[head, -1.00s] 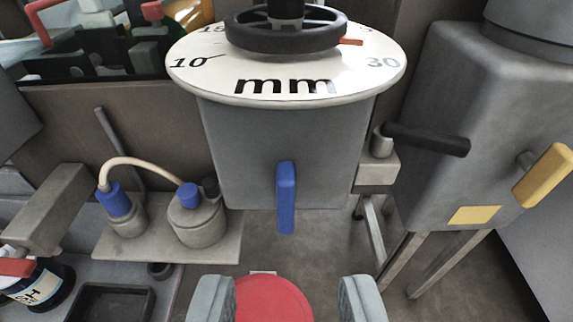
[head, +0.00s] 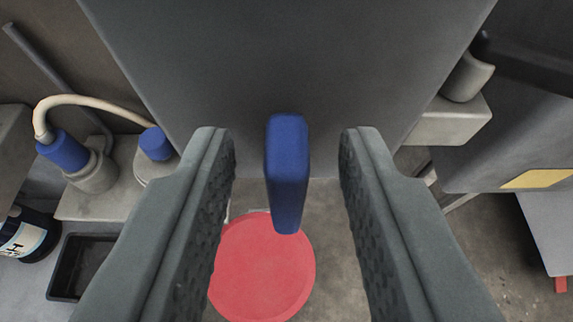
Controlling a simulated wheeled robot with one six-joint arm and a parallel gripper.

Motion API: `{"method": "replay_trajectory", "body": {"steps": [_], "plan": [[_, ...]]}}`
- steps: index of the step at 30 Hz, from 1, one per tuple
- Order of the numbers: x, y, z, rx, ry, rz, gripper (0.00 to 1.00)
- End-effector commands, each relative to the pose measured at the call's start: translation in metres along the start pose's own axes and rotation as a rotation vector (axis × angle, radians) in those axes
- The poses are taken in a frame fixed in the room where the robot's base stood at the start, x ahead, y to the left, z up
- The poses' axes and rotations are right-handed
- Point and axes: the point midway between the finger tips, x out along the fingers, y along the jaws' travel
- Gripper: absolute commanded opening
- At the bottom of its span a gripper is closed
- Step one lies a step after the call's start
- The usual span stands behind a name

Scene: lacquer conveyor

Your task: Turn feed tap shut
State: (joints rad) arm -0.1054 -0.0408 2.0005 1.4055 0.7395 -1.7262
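A blue lever handle (head: 287,170) hangs straight down on the front of a grey box (head: 290,60). Which tap is the feed tap is not labelled in view. My gripper (head: 286,150) is open, with one finger on each side of the blue lever. There is a clear gap between each finger and the lever, so I see no contact.
A red disc (head: 262,268) lies below the lever. Blue-capped fittings with a pale hose (head: 95,102) stand at left beside a black tray (head: 78,262) and a labelled bottle (head: 28,236). A grey bracket (head: 448,120) juts out at right.

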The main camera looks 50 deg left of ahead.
Motion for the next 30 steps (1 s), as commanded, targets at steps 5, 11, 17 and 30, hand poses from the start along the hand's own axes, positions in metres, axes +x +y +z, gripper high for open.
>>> {"method": "replay_trajectory", "body": {"steps": [5,11,17,30], "plan": [[-0.0002,0.0001,0.0,0.0,0.0,0.0,0.0],[-0.0003,0.0002,0.0,0.003,0.0,-0.001,0.0],[-0.0002,0.0017,0.0002,0.043,0.0,-0.017,0.0],[0.0002,0.0094,0.002,0.346,0.0,-0.142,0.0]]}}
